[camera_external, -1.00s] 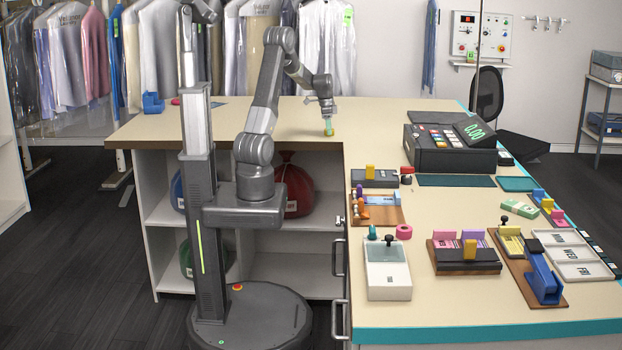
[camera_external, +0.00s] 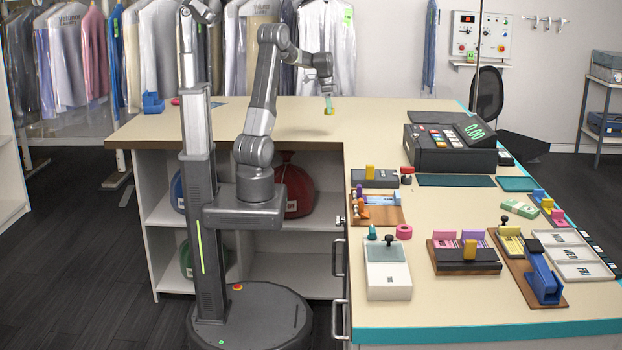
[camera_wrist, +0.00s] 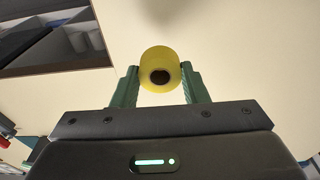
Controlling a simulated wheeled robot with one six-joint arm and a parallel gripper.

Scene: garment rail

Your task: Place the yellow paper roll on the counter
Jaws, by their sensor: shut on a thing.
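My gripper (camera_external: 328,101) is shut on the yellow paper roll (camera_external: 328,111) and holds it above the beige counter (camera_external: 290,122). A faint shadow lies on the counter below. In the wrist view the roll (camera_wrist: 160,69) sits between the two green fingers of my gripper (camera_wrist: 160,85), with its dark round core facing the camera. Bare counter top (camera_wrist: 230,40) shows around and beyond the roll.
The counter around the roll is clear. To the right stand a cash register (camera_external: 450,145) and a dark mat (camera_external: 456,181). A blue tape dispenser (camera_external: 153,103) is at the far left. A wooden tray (camera_external: 377,209) and a white box (camera_external: 387,270) are nearer.

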